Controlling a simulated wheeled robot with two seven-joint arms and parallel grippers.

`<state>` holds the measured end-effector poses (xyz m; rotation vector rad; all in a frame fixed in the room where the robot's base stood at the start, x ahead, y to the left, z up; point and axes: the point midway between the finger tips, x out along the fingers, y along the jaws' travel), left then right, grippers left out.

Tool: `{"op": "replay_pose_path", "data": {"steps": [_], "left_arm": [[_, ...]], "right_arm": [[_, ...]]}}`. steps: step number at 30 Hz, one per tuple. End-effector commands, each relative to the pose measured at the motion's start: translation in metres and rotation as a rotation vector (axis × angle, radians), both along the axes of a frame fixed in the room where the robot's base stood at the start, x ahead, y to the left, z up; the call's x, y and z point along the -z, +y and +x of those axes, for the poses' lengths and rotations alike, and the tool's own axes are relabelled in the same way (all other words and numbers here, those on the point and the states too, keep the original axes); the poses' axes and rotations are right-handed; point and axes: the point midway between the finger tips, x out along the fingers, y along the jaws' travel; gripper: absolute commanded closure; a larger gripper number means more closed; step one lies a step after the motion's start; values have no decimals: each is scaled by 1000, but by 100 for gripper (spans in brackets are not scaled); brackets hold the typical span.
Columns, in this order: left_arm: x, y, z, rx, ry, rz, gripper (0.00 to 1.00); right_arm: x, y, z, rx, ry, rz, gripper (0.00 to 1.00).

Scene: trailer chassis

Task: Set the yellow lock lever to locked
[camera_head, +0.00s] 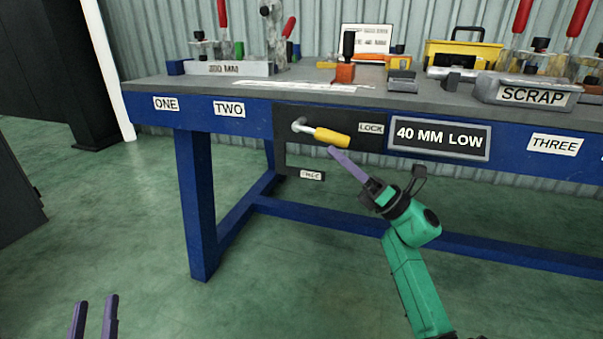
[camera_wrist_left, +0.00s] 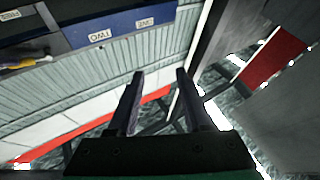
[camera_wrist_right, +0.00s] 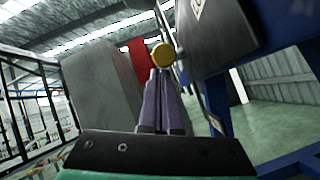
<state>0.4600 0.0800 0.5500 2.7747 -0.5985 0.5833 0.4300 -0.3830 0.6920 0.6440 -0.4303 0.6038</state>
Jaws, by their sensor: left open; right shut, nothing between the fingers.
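The yellow lock lever (camera_head: 332,138) sits on a dark plate (camera_head: 285,152) on the bench's front. Its silver arm runs from a pivot at upper left, and the yellow grip points right and slightly down, just below the LOCK label (camera_head: 371,128). A second, partly legible label (camera_head: 312,175) is lower on the plate. My right gripper (camera_head: 333,151) is shut and empty, its tips just under the grip's right end; I cannot tell if they touch. The grip's round end shows at the tips in the right wrist view (camera_wrist_right: 162,55). My left gripper (camera_head: 96,298) is open and empty, low at the left.
The blue bench (camera_head: 198,200) carries clamps with red handles and a SCRAP bin (camera_head: 531,95) on top. A 40 MM LOW sign (camera_head: 439,138) is right of the lever plate. The green floor before the bench is clear.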

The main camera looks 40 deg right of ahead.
Motion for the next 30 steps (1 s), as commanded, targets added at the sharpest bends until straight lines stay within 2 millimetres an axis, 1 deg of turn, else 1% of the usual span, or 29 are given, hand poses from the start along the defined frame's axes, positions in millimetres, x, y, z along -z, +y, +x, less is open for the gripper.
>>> {"op": "replay_pose_path", "data": {"steps": [3, 10, 14, 30], "left_arm": [[14, -2, -1, 5, 43, 8, 50], [31, -4, -3, 12, 91, 15, 50], [34, -4, -3, 13, 99, 16, 50], [35, -4, -4, 12, 97, 17, 50]], "right_arm": [[-4, -1, -2, 2, -2, 0, 100], [-8, -2, -3, 2, -2, 0, 100], [-8, -2, -3, 1, -2, 0, 100], [-6, -2, -3, 0, -2, 0, 100]]}}
